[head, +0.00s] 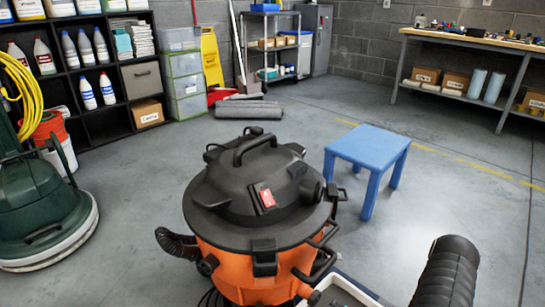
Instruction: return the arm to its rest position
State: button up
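My gripper is not in the head view, and no part that I can surely call my arm shows. How the arm is posed cannot be told from this view. No buffer pad can be made out clearly.
An orange and black shop vacuum (262,200) stands close in front, beside a blue stool (368,150). A black ribbed cylinder (448,272) rises at lower right. A green floor machine (40,200) stands left. Shelves and a workbench (470,42) line the back.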

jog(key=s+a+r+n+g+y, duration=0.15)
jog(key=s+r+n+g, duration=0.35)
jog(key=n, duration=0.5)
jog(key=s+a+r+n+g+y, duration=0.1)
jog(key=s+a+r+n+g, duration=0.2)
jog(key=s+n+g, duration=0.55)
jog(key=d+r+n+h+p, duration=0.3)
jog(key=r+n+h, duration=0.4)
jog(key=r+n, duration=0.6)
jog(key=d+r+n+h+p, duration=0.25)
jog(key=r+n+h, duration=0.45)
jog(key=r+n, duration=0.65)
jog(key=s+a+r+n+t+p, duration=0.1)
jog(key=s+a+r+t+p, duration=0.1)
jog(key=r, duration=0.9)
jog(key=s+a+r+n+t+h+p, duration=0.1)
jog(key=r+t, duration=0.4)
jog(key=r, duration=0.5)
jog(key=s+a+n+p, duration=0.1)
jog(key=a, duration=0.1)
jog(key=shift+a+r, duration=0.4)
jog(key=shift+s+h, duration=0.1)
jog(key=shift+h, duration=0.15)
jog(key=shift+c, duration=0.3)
